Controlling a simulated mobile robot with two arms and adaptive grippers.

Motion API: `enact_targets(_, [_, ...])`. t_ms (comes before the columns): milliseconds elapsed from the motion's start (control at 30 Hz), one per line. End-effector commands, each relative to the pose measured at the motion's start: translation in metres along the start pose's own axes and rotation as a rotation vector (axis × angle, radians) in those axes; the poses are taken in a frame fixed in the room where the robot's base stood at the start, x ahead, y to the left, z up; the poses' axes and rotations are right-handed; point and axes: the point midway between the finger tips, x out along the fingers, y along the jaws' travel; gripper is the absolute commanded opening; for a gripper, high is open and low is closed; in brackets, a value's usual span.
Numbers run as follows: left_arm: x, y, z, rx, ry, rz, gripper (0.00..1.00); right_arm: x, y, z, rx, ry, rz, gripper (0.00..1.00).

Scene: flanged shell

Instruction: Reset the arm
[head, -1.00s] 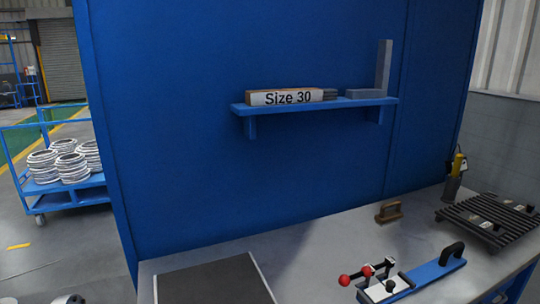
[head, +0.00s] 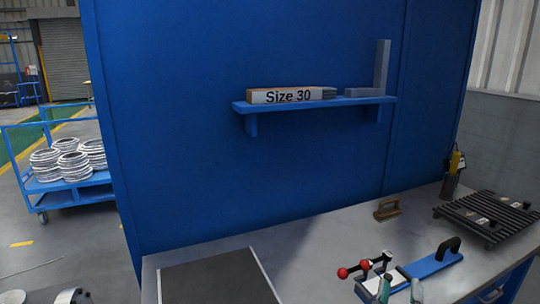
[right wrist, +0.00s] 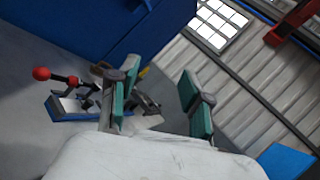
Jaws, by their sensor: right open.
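My right gripper (head: 401,291) shows at the bottom edge of the head view, only its teal fingertips in sight. The fingers are apart with nothing between them. They overlap the front of the blue clamp fixture (head: 428,266) in the picture; I cannot tell the gap. In the right wrist view the open gripper (right wrist: 157,98) has its two teal fingers spread. The fixture (right wrist: 66,107) with its red knob shows to the left of the fingers there. My left gripper is not in view.
The grey workbench (head: 320,245) bears a dark mat (head: 215,280), a brown wooden-looking block (head: 387,208) and a black slatted rack (head: 490,217). A blue shelf (head: 315,103) holds a "Size 30" box (head: 290,95) and a grey angle piece (head: 381,70). The bench middle is clear.

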Motion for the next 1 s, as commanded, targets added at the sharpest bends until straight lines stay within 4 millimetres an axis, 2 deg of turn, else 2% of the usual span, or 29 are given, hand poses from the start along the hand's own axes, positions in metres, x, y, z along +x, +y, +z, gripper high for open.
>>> enact_targets(100, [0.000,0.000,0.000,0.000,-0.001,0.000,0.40,-0.016,0.015,0.041,-0.291,-0.273,0.092,0.49])
enact_targets(200, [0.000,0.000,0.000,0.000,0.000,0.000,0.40,-0.042,0.043,0.064,-0.573,-0.503,0.198,0.49])
enact_targets(267, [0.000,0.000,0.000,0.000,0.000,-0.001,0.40,-0.062,0.064,0.067,-0.745,-0.632,0.276,0.49])
enact_targets(333, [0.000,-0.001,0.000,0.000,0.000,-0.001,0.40,-0.088,0.089,0.060,-0.948,-0.773,0.379,0.49])
enact_targets(433, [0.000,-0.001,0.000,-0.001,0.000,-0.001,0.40,-0.127,0.119,0.029,-1.232,-0.957,0.558,0.49])
enact_targets(500, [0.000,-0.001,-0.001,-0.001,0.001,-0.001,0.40,-0.154,0.132,-0.004,-1.422,-1.070,0.705,0.49])
enact_targets(600, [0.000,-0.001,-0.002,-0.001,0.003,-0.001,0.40,-0.187,0.136,-0.055,-1.641,-1.194,0.922,0.49])
enact_targets(700, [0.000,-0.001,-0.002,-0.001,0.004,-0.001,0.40,-0.211,0.126,-0.098,-1.794,-1.272,1.116,0.49])
enact_targets(800, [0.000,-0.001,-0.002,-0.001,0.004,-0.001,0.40,-0.230,0.110,-0.133,-1.900,-1.321,1.292,0.49])
enact_targets(1000, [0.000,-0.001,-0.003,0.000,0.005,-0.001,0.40,-0.258,0.070,-0.183,-2.029,-1.367,1.611,0.49])
